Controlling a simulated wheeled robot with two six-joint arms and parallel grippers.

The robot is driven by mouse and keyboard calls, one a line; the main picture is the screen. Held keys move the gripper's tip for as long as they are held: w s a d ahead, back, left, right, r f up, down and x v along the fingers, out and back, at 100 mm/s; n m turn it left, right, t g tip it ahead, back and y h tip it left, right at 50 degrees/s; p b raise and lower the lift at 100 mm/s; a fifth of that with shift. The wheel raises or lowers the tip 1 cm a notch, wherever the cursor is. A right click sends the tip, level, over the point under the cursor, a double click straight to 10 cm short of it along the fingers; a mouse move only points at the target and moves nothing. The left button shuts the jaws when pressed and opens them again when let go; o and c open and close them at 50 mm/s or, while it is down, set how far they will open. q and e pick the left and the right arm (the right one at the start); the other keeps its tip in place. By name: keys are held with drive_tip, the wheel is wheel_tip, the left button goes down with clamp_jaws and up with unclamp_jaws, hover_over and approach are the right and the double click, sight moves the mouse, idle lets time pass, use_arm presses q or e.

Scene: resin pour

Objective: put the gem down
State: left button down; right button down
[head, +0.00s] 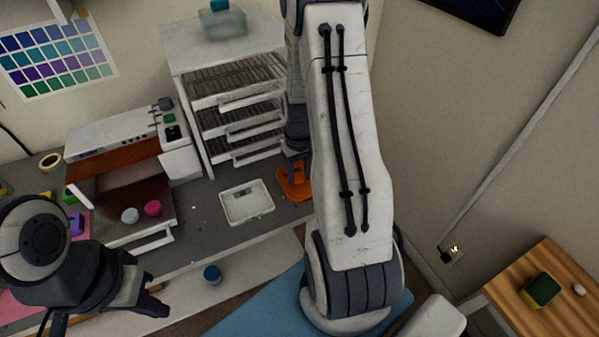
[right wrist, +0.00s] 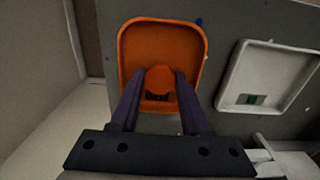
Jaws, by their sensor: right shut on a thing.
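My right gripper (right wrist: 160,85) is shut on an orange, rounded thing (right wrist: 160,78), which I take to be the gem. It is over the orange tray (right wrist: 138,27), and I cannot tell whether the gem touches the tray floor. In the head view the orange tray (head: 284,187) lies on the grey bench, right of a white tray (head: 228,212). My right arm hides part of it, and the gem cannot be made out there. My left gripper (head: 108,315) is at the lower left, its fingers apart, with nothing seen between them.
The white tray also shows in the right wrist view (right wrist: 232,93), with a small green piece in it. An open oven-like box (head: 115,160) holds a white cup and a pink cup.

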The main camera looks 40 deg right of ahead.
drive_tip(key=shift+f, duration=0.2)
drive_tip(key=shift+f, duration=0.15)
drive_tip(key=shift+c, duration=1.9)
unclamp_jaws()
